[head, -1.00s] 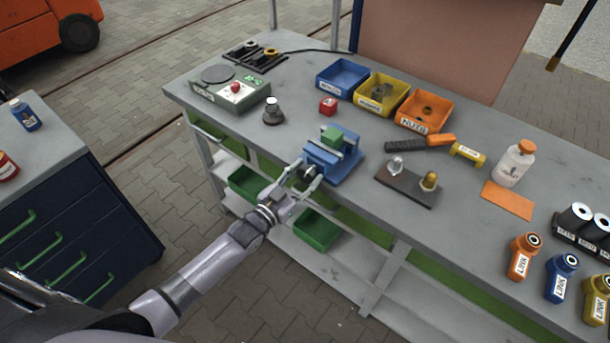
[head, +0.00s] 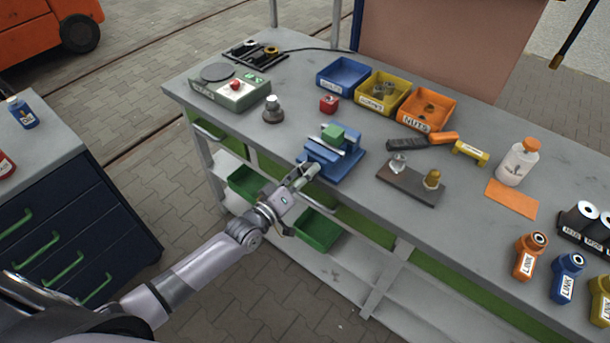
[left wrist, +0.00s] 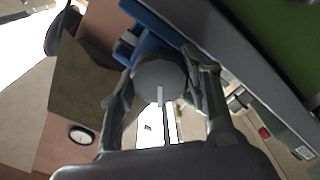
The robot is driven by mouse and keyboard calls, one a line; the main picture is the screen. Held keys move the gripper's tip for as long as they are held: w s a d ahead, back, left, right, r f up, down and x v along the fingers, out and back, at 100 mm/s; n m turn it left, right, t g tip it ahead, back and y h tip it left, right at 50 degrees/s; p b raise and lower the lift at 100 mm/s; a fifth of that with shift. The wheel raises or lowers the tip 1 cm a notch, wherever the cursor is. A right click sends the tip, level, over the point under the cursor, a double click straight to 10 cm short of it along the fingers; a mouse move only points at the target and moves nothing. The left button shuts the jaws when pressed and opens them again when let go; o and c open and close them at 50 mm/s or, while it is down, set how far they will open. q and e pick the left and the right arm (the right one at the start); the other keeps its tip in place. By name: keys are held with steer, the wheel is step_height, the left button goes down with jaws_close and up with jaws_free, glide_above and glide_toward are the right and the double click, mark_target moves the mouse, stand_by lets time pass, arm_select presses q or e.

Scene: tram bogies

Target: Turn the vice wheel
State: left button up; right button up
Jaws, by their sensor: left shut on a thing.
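The blue vice (head: 345,165) stands at the front edge of the grey workbench, with a green block (head: 333,133) at its top. My left gripper (head: 304,174) is at the vice's front, over the bench edge. In the left wrist view, its two fingers (left wrist: 160,92) are shut on the sides of the round grey vice wheel (left wrist: 158,72). The blue vice body (left wrist: 150,28) shows behind the wheel. In the head view the gripper mostly hides the wheel. My right gripper is not in view.
A brown block with two knobs (head: 408,187) lies right of the vice. A red cube (head: 329,104) and a dark weight-like piece (head: 273,111) stand behind and left. Blue, yellow and orange bins (head: 427,108) line the back. Green bins (head: 318,231) sit on the shelf below.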

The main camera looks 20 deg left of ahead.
arm_select(q)
steer(key=n, duration=0.1)
steer(key=n+b, duration=0.1)
steer(key=n, duration=0.2)
steer(key=shift+f+n+b, duration=0.25)
steer(key=shift+n+b, duration=0.05)
steer(key=shift+b, duration=0.05)
steer(key=n+b, duration=0.2)
steer(key=n, duration=0.3)
steer(key=n+b, duration=0.1)
steer(key=n, duration=0.4)
steer(key=shift+b, duration=0.4)
steer(key=n, duration=0.3)
steer(key=shift+d+n, duration=0.1)
steer(key=shift+n, duration=0.2)
steer(key=n, duration=0.3)
steer(key=shift+n, duration=0.4)
steer(key=n+p, duration=0.1)
steer(key=n, duration=0.2)
steer(key=shift+r+n, duration=0.15)
steer(key=shift+n, duration=0.15)
steer(key=n+p, duration=0.2)
steer(key=n, duration=0.3)
steer(key=shift+s+p, duration=0.1)
steer(key=shift+p, duration=0.3)
steer(key=shift+n+p, duration=1)
steer(key=shift+n, duration=0.9)
